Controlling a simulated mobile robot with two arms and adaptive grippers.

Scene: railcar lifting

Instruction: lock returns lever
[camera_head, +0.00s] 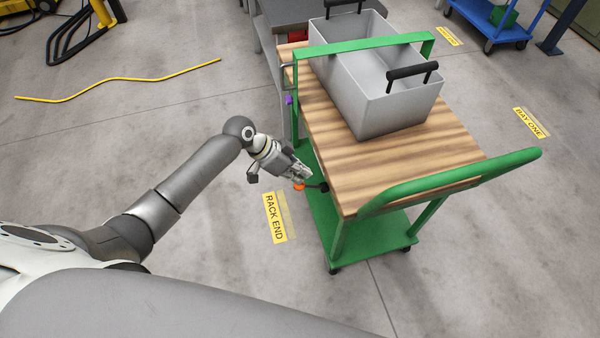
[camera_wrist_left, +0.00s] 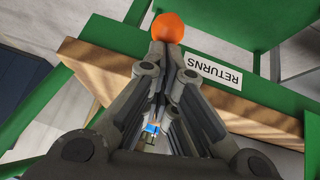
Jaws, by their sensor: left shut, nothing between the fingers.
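The returns lever shows as an orange knob (camera_head: 299,187) at the left side of a green cart (camera_head: 325,228) with a wooden top. In the left wrist view the orange knob (camera_wrist_left: 173,27) is just beyond my fingertips, near a white label reading RETURNS (camera_wrist_left: 213,73). Most of the lever's arm is hidden behind my fingers. My left gripper (camera_head: 303,174) is shut and empty beside the cart's edge, close to the knob; it fills the middle of the left wrist view (camera_wrist_left: 166,62). I cannot tell whether the fingers touch the knob. My right gripper is out of view.
A grey bin (camera_head: 385,105) with black handles stands on the cart top. A green push handle (camera_head: 450,180) rises at the near end. A grey bench (camera_head: 290,14) is behind the cart. A yellow cable (camera_head: 120,94) lies on the floor at left.

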